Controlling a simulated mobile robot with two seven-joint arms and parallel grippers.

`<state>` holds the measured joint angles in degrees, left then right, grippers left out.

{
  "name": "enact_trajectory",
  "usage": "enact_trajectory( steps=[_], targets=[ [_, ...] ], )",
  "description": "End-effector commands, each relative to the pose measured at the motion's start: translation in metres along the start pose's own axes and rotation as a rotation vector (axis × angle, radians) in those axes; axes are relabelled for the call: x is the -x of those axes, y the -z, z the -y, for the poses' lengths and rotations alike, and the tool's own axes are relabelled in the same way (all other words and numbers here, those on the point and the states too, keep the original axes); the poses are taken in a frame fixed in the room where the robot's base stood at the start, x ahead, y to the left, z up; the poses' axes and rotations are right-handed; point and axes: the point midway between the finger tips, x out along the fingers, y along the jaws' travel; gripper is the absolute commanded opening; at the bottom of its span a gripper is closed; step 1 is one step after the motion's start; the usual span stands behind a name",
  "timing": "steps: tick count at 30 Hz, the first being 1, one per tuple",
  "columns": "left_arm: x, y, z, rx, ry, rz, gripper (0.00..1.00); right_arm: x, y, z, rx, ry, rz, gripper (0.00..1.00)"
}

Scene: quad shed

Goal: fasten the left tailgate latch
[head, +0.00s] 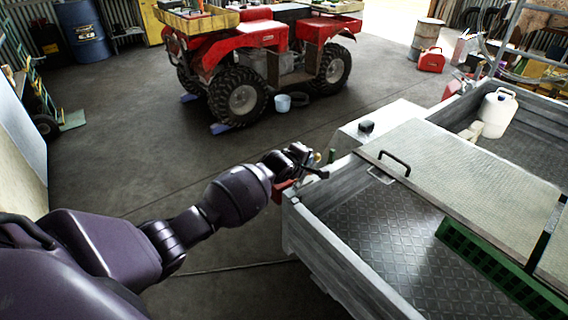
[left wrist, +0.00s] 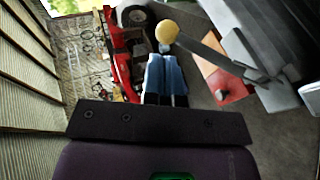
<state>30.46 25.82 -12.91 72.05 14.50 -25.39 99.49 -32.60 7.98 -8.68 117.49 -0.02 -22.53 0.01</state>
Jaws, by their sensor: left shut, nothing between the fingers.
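The left latch shows in the left wrist view as a grey lever (left wrist: 205,50) with a pale yellow ball knob (left wrist: 167,32). My left gripper (left wrist: 167,58) has its blue fingers together, with the tips just below the knob in that picture. I cannot tell whether they touch it. In the head view the left gripper (head: 312,163) is at the near left corner of the trailer tray and hides much of the latch. The tailgate (head: 335,255) appears upright along the tray's near left edge. The right gripper is not in view.
A red block (left wrist: 224,84) sits beside the lever. The tray holds a pale lid with a black handle (head: 396,161), a green rack (head: 490,262) and a white jug (head: 497,113). A red quad bike (head: 265,40) stands behind. Open floor lies left of the trailer.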

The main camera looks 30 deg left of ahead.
Motion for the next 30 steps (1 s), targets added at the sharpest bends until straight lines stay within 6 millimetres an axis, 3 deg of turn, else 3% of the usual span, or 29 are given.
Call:
enact_trajectory(
  steps=[1, 5, 18, 30],
  targets=[
    [-0.002, -0.002, -0.014, -0.008, 0.036, 0.0, 0.0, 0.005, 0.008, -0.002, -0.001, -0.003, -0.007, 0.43],
    [-0.016, -0.006, -0.012, -0.042, 0.158, 0.002, 0.0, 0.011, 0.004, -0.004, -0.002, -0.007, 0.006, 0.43],
    [-0.058, -0.018, 0.004, -0.154, 0.545, 0.002, 0.0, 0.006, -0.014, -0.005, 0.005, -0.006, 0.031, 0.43],
    [-0.079, -0.023, 0.015, -0.209, 0.737, 0.002, 0.0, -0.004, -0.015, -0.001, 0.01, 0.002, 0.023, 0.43]
  ],
)
